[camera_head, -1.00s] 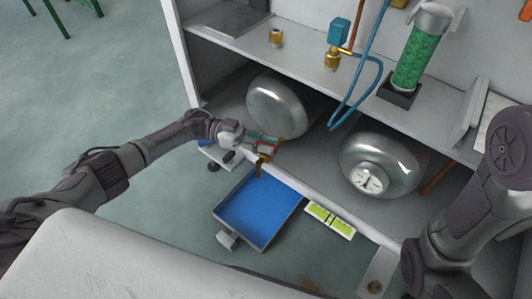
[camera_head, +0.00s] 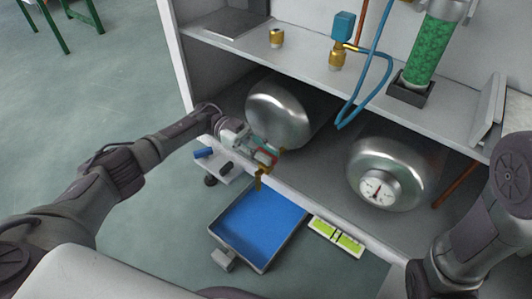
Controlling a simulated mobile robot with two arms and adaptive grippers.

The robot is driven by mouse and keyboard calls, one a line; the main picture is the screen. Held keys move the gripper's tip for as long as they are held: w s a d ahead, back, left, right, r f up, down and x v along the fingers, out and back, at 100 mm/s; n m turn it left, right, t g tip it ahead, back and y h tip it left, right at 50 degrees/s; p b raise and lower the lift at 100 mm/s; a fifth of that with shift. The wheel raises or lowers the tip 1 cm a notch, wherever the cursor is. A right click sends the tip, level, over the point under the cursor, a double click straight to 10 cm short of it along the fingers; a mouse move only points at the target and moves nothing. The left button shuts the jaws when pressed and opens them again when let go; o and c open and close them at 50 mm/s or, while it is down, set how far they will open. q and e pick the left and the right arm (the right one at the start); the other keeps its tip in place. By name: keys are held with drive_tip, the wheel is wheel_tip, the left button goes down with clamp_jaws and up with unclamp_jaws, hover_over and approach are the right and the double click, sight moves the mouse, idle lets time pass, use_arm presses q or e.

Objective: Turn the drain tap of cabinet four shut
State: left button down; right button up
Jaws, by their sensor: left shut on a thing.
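The drain tap (camera_head: 259,181) is a small brass fitting with a red part, at the front edge of the cabinet's lower shelf, in front of the left silver tank (camera_head: 282,112). My left gripper (camera_head: 264,159) reaches in from the left and is shut on the tap, near its red part. The fingers partly hide the tap, so I cannot tell its handle's exact angle. A tray (camera_head: 231,248) with a blue inside sits on the floor below the tap. My right arm shows at the right edge, but its gripper is out of view.
A second silver tank (camera_head: 392,160) with a dial gauge (camera_head: 377,189) lies right on the lower shelf. The upper shelf (camera_head: 300,62) holds a brass fitting (camera_head: 277,38), a blue-topped valve with hose (camera_head: 342,28) and a green-filled column (camera_head: 432,50). A yellow-green panel (camera_head: 336,236) lies right of the tray.

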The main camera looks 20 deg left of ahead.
use_arm(q)
drive_tip(key=shift+s, duration=0.1)
drive_tip(key=c, duration=1.1)
unclamp_jaws()
drive_tip(key=shift+r, duration=0.1)
wheel_tip(320, 180, up, 10)
drive_tip(key=shift+f, duration=0.1)
